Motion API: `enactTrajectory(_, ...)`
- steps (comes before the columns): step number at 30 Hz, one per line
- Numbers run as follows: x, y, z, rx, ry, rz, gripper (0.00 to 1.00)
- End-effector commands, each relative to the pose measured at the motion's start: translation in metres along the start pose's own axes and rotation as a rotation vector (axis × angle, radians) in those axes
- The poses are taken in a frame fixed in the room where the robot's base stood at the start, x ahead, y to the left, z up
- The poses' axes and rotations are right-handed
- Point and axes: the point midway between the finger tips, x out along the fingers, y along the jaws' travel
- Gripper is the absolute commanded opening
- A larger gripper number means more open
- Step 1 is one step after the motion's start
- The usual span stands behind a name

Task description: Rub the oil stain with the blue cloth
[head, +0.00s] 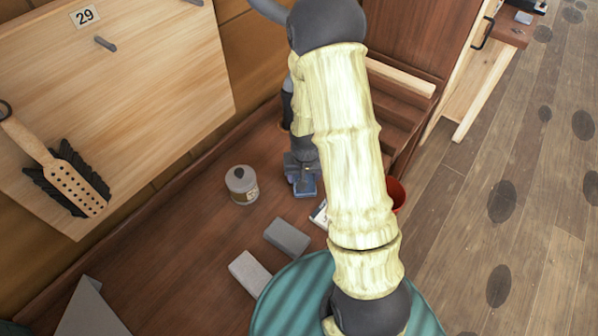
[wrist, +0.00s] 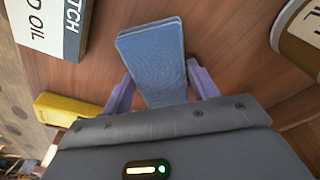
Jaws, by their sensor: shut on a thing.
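The blue cloth (wrist: 152,50) is a folded flat pad between the two purple fingers of my gripper (wrist: 160,78) in the wrist view. My gripper is shut on it. In the head view my gripper (head: 301,178) is low over the reddish-brown bench top, and the cloth (head: 306,189) shows as a small blue patch below it. I cannot tell whether the cloth touches the wood. I cannot make out an oil stain on the bench in either view; my arm and the cloth hide part of the surface.
A grey-lidded jar (head: 241,184) stands left of my gripper. Two grey blocks (head: 287,238) (head: 250,273) lie nearer. A white box lettered "OIL" (wrist: 50,25) and a yellow block (wrist: 68,108) are close by. A red container (head: 396,190) is partly behind my arm. Dark ovals mark the floor.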

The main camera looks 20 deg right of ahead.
Motion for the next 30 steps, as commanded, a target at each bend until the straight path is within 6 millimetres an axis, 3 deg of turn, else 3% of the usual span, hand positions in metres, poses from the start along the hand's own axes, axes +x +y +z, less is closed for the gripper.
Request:
enactTrajectory(13,0.001,0.005,0.006,0.002,-0.006,0.002,0.41)
enactTrajectory(30,-0.005,0.029,0.028,0.002,-0.004,0.001,0.41)
